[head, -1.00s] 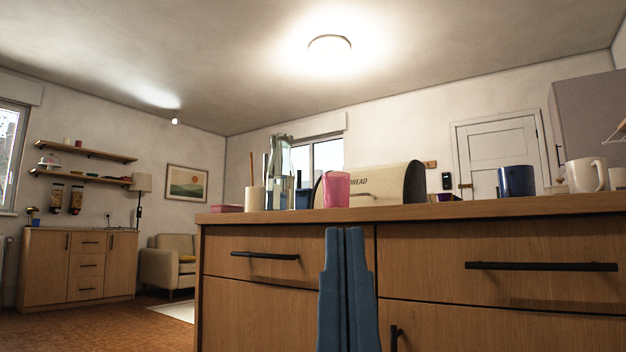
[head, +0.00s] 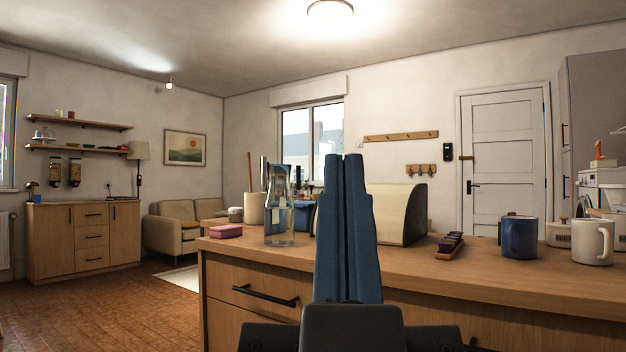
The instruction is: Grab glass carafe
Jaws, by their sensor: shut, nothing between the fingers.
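The glass carafe (head: 279,208) stands upright on the wooden counter, left of the middle in the head view. It is clear and narrow-necked, and the things behind it show through. My gripper (head: 350,158) points upward in front of the counter, just right of the carafe in the picture. Its two blue fingers are shut together with nothing between them. The gripper is apart from the carafe and hides part of the counter and the things behind it.
On the counter (head: 500,272) are a pink box (head: 226,231), a beige holder (head: 254,209), a bread box (head: 400,222), a small dark tray (head: 450,245), a blue mug (head: 519,237) and a white mug (head: 592,241). Open floor (head: 150,303) lies to the left.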

